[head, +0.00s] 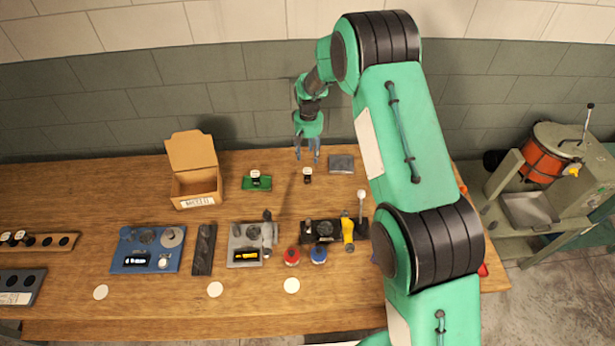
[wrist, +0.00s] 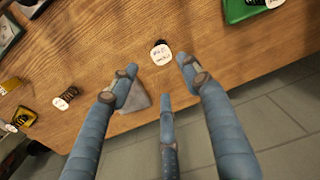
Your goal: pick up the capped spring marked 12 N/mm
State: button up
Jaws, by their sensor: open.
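A small dark spring with a white tag (head: 307,175) stands alone on the wooden table, below my gripper (head: 307,152) in the head view. The same spring (wrist: 160,48) shows in the wrist view, ahead of and between the spread fingers of my gripper (wrist: 155,78). My gripper is open and empty, apart from the spring. The tag has marks that are too small to read. Another white-tagged dark piece (head: 256,178) sits on a green holder (head: 247,185) to the left. A further tagged coil (wrist: 66,97) lies at the left of the wrist view. I cannot tell which is 12 N/mm.
A grey block (head: 341,163) lies right of the lone spring. An open cardboard box (head: 196,185) stands at left. Dark fixtures (head: 322,231), a blue tray (head: 147,262) and red and blue pots (head: 292,257) fill the front. An orange-drum machine (head: 550,155) stands at right.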

aim_at(308, 171)
jog(key=shift+f+p, duration=0.35)
jog(key=shift+f, duration=3.95)
jog(key=shift+s+a+f+p, duration=0.1)
jog(key=shift+f+p, duration=0.15)
jog(key=shift+f, duration=1.05)
jog(key=shift+a+f+p, duration=0.1)
jog(key=shift+f+p, duration=0.1)
jog(key=shift+f, duration=1.1)
grip_shut()
